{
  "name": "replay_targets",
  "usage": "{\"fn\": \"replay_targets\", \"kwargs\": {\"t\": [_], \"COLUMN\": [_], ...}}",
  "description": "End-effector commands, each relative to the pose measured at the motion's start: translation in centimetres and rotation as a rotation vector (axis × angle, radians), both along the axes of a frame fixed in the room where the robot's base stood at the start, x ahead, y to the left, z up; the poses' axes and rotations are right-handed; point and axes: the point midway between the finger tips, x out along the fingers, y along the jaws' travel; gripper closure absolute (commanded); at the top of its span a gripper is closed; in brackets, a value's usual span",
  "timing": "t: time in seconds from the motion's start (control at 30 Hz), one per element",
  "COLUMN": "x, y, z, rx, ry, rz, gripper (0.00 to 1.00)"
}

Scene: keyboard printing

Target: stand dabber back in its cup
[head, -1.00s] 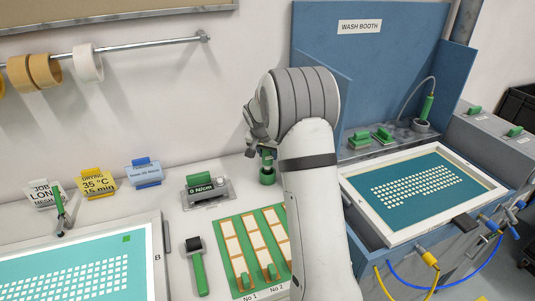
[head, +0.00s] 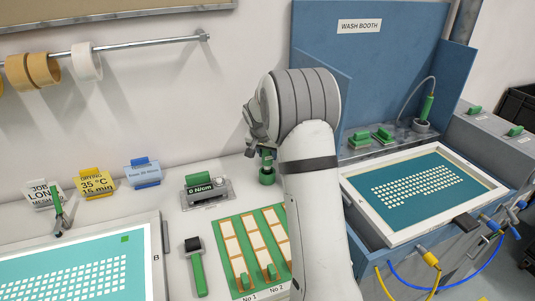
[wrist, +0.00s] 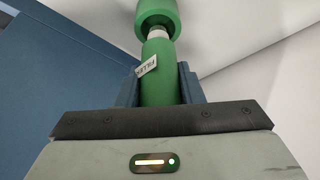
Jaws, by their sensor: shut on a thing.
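My gripper (head: 262,143) is shut on the green dabber (wrist: 158,75), which carries a small white label reading "FILLER". In the wrist view the dabber's handle lies between the fingers, with a pale band and a wider green part (wrist: 157,12) beyond it. In the head view the dabber (head: 267,153) shows only as a small green piece under my gripper, directly above a green cup (head: 267,176) at the back of the counter. My arm covers the right side of this area. I cannot tell whether the dabber's lower end is inside the cup or just above it.
A roller (head: 195,265) lies beside the board. The blue wash booth (head: 375,60) and a framed screen (head: 420,190) stand to the right.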

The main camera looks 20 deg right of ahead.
Motion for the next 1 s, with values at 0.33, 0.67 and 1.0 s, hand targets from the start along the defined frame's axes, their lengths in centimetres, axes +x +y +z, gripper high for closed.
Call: {"fn": "replay_targets", "kwargs": {"t": [0.33, 0.67, 1.0], "x": [0.0, 0.0, 0.0], "y": [0.0, 0.1, 0.0], "z": [-0.5, -1.7, -2.9], "rx": [0.000, 0.000, 0.000], "ry": [0.000, 0.000, 0.000], "rz": [0.000, 0.001, 0.000], "gripper": [1.00, 1.00, 1.00]}}
